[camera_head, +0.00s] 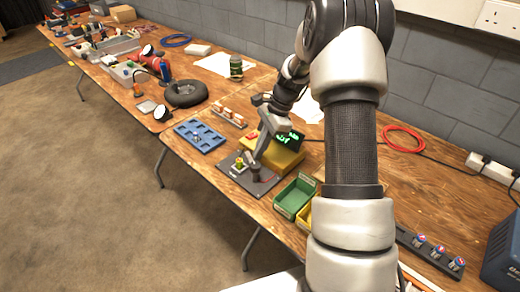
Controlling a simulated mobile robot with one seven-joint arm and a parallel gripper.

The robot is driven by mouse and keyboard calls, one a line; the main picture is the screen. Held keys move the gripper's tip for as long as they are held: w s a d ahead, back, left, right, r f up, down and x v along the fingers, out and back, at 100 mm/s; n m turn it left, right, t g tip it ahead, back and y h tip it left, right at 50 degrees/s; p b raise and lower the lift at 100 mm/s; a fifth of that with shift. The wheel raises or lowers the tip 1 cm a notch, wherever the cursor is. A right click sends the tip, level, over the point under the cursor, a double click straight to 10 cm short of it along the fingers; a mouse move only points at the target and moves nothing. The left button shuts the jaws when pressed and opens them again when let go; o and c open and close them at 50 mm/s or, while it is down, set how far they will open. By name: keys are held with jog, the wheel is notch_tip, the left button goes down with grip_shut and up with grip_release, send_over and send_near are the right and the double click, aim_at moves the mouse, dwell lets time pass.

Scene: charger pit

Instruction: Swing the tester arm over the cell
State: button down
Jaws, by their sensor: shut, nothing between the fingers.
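The tester is a yellow box (283,159) with a lit green display, standing behind a dark grey base plate (235,176) on the wooden bench. A small yellowish upright piece (239,162), possibly the cell in its holder, stands on the left of the plate. A dark post (255,174), possibly the tester arm's pivot, stands on the right of it. My gripper (258,156) points down just above this post, with its fingers together and nothing held. I cannot tell whether it touches the post. The tester arm itself is too small and partly hidden to make out.
A blue tray with pockets (200,136) lies left of the plate. A rack of orange-white pieces (229,117) is behind it. A green bin (295,196) stands close on the right, beside a partly hidden yellow bin. A red cable ring (404,139) lies farther right.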

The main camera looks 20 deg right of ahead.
aim_at(248, 157)
jog(key=shift+w+a+r+n+g+p, duration=0.15)
jog(key=shift+a+n+g+p, duration=0.25)
jog(key=shift+n+p, duration=0.4)
jog(key=shift+w+a+f+n+g+p, duration=0.1)
jog(key=shift+w+a+n+g+p, duration=0.15)
jog(key=shift+a+n+p, duration=0.5)
jog(key=shift+a+n+g+h+p, duration=0.25)
jog(key=shift+n+g+h+p, duration=0.1)
jog(key=shift+n, duration=0.9)
jog(key=shift+s+d, duration=0.4)
jog(key=shift+d, duration=0.3)
jog(key=p+v, duration=0.2)
jog(key=v, duration=1.5)
jog(key=shift+p, duration=0.4)
